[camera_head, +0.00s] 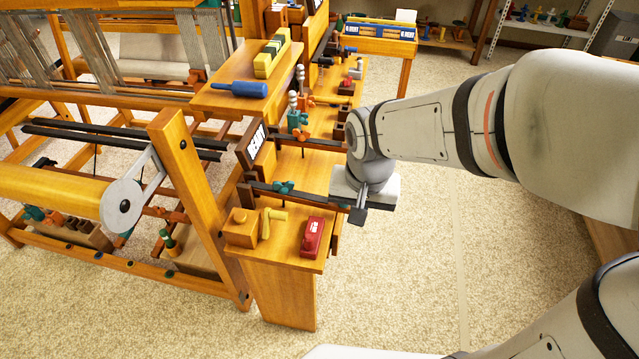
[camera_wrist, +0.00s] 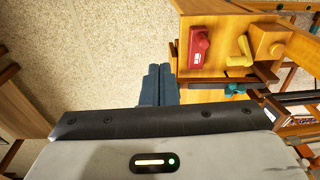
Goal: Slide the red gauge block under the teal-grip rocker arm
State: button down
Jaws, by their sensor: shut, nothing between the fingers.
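The red gauge block (camera_head: 313,237) lies on the front end of the wooden bench, right of a yellow piece; the wrist view shows it too (camera_wrist: 198,47). The teal-grip rocker arm (camera_head: 322,199) is a dark bar behind the block, with a teal grip (camera_head: 284,187) near its middle. The teal grip also shows in the wrist view (camera_wrist: 234,88). My gripper (camera_head: 357,214) is shut and empty, close to the bar's right end. In the wrist view its fingers (camera_wrist: 158,70) are together, beside the bench edge over the floor. I cannot tell whether they touch the bar.
A yellow piece (camera_head: 270,222) and a wooden block (camera_head: 241,228) stand left of the red block. Another dark bar with an orange grip (camera_head: 299,136) lies farther back. The loom's slanted post (camera_head: 195,205) stands left. Carpet right of the bench is clear.

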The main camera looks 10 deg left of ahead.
aim_at(312, 231)
jog(key=a+f+g+b, duration=0.1)
jog(key=a+f+b, duration=0.4)
jog(key=a+f, duration=0.8)
jog(key=f+b, duration=0.1)
jog(key=f, duration=0.2)
jog(key=w+d+f+b, duration=0.1)
jog(key=f, duration=0.3)
jog(key=w+f+b, duration=0.1)
jog(key=f, duration=0.3)
jog(key=shift+d, duration=0.4)
jog(key=shift+w, duration=0.55)
jog(key=w, duration=0.5)
jog(key=w+p, duration=0.1)
jog(key=w, duration=0.1)
jog(key=shift+w+d, duration=0.35)
jog(key=shift+s, duration=0.1)
